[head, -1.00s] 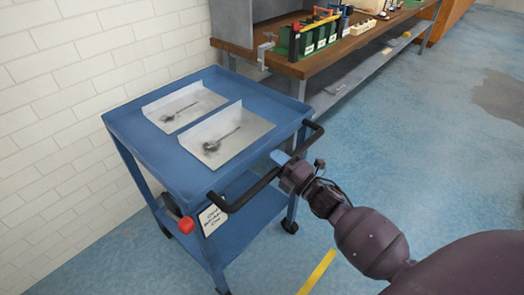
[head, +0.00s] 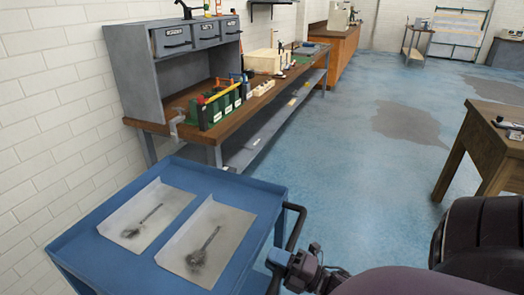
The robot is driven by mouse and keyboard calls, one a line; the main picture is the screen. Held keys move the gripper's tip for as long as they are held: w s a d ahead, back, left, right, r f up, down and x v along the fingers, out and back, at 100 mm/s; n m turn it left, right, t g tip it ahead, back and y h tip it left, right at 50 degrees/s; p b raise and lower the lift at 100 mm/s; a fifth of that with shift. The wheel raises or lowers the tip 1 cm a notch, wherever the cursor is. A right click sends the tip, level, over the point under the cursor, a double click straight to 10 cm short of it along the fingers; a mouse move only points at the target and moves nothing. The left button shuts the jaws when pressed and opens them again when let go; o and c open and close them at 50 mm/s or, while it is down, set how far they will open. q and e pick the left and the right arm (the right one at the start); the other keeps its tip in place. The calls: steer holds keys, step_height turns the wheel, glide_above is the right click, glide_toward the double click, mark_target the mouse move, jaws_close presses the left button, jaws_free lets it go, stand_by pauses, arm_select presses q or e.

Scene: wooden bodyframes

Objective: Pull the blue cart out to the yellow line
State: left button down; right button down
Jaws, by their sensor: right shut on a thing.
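The blue cart (head: 262,193) fills the lower left of the head view, beside the white brick wall. Its top has a raised rim, and its lower part is cut off by the picture's bottom edge. A black handle (head: 296,226) runs along its right side. My right gripper (head: 279,258) is shut on the handle, with my arm coming in from the lower right. The yellow line is not in view. My left gripper is not in view.
A wooden table (head: 494,130) stands at right. Open blue floor (head: 350,170) lies between.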

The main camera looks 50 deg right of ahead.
steer(key=shift+s+d, duration=0.1)
steer(key=shift+s, duration=0.3)
steer(key=c, duration=1.1)
jaws_free()
steer(key=shift+o, duration=0.6)
steer(key=v, duration=1)
steer(key=shift+s, duration=0.4)
steer(key=shift+d+f, duration=0.1)
steer(key=shift+d, duration=0.05)
